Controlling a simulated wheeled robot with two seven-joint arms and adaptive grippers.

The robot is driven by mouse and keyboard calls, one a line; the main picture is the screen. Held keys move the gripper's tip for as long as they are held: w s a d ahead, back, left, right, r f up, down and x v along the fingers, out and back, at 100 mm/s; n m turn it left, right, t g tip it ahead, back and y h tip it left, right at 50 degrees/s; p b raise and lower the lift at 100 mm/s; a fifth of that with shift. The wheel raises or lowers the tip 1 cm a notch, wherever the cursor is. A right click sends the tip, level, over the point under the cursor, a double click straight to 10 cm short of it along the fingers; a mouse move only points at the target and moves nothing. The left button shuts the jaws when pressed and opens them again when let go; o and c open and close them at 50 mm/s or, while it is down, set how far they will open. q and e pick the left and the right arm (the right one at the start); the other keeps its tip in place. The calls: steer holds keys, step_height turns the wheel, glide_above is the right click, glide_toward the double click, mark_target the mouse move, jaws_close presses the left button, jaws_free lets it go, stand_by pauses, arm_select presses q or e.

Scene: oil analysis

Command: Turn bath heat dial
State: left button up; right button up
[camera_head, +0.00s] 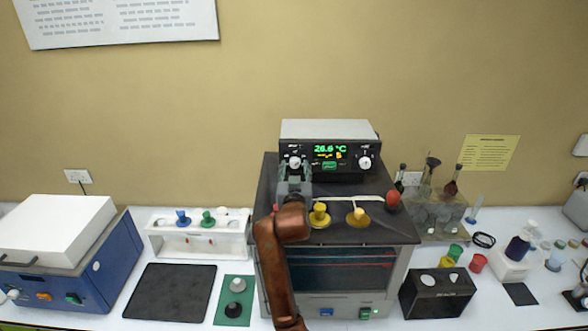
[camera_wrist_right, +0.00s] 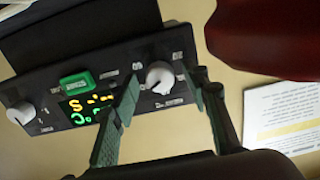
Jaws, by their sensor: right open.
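The bath controller (camera_head: 327,133) is a grey-and-black box on top of the bath, with a green display (camera_head: 330,149) reading about 26.6 °C. It has a white left dial (camera_head: 295,162) and a white right dial (camera_head: 364,162). My right gripper (camera_head: 294,172) is open in front of the left dial, its arm rising from below. In the right wrist view, turned nearly upside down, that dial (camera_wrist_right: 159,77) shows between the spread fingers (camera_wrist_right: 163,85). Whether a finger touches it, I cannot tell. The other dial (camera_wrist_right: 21,113) is at the far left there. My left gripper is out of view.
Yellow-topped stoppers (camera_head: 319,215) and a red knob (camera_head: 393,200) sit on the bath's dark top (camera_head: 375,231). A blue device (camera_head: 85,276) and a white tube rack (camera_head: 197,245) stand left. A black holder (camera_head: 437,306) and glassware stand right.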

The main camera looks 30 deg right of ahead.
steer(key=v, duration=1.2)
steer(key=shift+d, duration=0.1)
